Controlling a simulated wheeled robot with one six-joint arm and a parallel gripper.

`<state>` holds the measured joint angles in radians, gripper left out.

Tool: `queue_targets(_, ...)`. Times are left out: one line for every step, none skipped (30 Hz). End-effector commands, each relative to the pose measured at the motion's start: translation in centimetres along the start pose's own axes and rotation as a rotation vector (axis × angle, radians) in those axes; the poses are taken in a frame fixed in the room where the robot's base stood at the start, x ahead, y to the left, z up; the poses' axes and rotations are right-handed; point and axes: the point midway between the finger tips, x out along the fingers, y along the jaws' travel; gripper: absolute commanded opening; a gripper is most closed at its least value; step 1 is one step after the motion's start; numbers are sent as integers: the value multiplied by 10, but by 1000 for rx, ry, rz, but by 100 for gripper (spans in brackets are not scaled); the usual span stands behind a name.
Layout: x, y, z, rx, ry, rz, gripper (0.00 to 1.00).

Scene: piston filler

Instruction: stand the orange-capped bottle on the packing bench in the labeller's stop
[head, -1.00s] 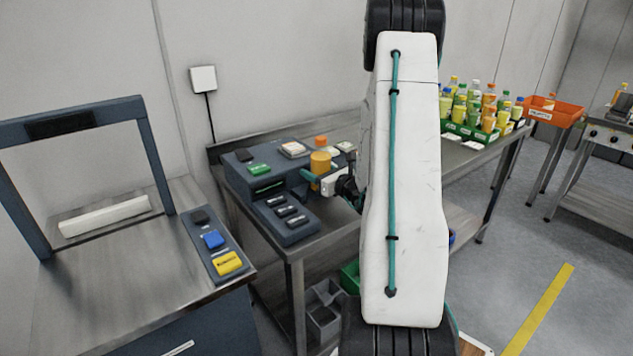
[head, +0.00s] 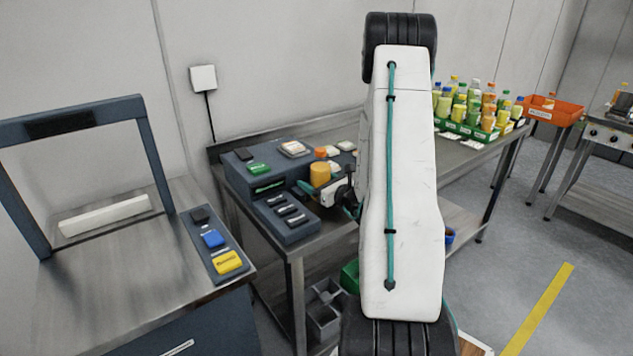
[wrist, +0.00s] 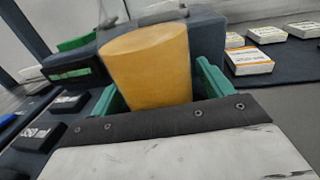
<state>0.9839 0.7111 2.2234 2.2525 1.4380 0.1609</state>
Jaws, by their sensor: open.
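The orange-capped bottle (head: 320,173) stands at the blue-grey machine on the steel bench, which appears to be the labeller (head: 268,192). In the wrist view the bottle's orange-yellow body (wrist: 147,66) fills the middle and looks close to upright; its cap is out of frame. My gripper (head: 322,188) is open, with its teal fingers (wrist: 158,88) on either side of the bottle. Whether the fingers touch it is unclear. The bottle's base, and how it sits against any stop, are hidden by my gripper.
A green crate (head: 470,132) of several bottles stands at the bench's far right, with an orange tray (head: 556,110) beyond. White labelled packs (wrist: 250,62) lie near the bottle. A framed station with a button panel (head: 213,240) is at left. My arm hides the bench's middle.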

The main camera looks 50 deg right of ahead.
Motion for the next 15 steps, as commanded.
queue_targets(-2,0,2,-1,-1,-1,79)
queue_targets(-5,-1,2,0,0,-2,79)
queue_targets(-10,-1,2,0,0,-2,79)
queue_targets(-15,-1,1,0,0,-3,79)
queue_targets(-21,-1,1,0,0,-3,79)
queue_targets(-29,-1,1,0,0,-4,79)
queue_targets(-35,-1,1,1,0,-4,79)
queue_targets(-42,-2,1,1,1,-5,79)
queue_targets(-51,-2,1,1,1,-5,79)
queue_targets(-58,-2,1,1,0,-5,79)
queue_targets(-65,-1,2,1,0,-5,79)
queue_targets(-73,-2,1,0,0,-5,79)
queue_targets(-80,-2,1,0,0,-6,79)
queue_targets(-85,-1,1,1,0,-5,79)
queue_targets(-92,-1,2,1,-1,-5,79)
